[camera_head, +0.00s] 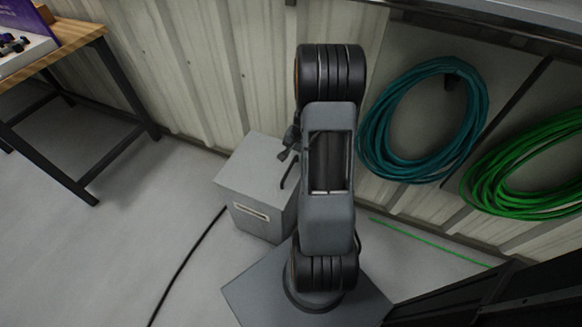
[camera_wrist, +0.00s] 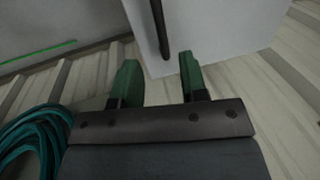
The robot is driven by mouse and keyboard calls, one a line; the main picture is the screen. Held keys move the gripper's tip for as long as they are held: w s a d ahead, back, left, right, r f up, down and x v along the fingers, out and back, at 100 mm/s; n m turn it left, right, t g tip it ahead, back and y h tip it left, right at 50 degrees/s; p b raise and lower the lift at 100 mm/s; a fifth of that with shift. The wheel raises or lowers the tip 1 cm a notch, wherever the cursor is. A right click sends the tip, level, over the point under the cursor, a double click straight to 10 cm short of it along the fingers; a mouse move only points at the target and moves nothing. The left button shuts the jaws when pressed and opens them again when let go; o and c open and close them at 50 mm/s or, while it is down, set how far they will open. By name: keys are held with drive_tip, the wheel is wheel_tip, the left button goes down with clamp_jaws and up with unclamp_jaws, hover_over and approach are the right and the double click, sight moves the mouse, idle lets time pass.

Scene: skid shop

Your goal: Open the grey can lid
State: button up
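The grey can (camera_head: 262,215) is a box-shaped bin on the floor against the wall, with a pale label on its front. Its flat grey lid (camera_head: 248,165) lies level on top and looks shut. A thin dark bar, likely the lid handle (camera_head: 286,172), shows at the lid's right side. My arm hides the right part of the can. In the wrist view my gripper (camera_wrist: 158,58) is open, its two green fingers apart and empty. The dark bar (camera_wrist: 161,28) reaches down from the top, near the gap between the fingertips. I cannot tell whether they touch it.
A teal hose coil (camera_head: 368,135) and a green hose coil (camera_head: 500,190) hang on the wall at right. A wooden-topped bench (camera_head: 80,38) with dark legs stands at upper left. A black cable (camera_head: 185,268) lies on the floor. The floor at left is mostly clear.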

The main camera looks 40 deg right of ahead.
sight(291, 167)
drive_tip(key=f, duration=0.2)
drive_tip(key=w+f+b, duration=0.1)
drive_tip(key=f, duration=0.2)
drive_tip(key=f+b, duration=0.1)
drive_tip(key=f, duration=0.2)
drive_tip(key=shift+w+a, duration=0.2)
drive_tip(key=shift+a, duration=0.2)
drive_tip(key=shift+c, duration=0.5)
clamp_jaws()
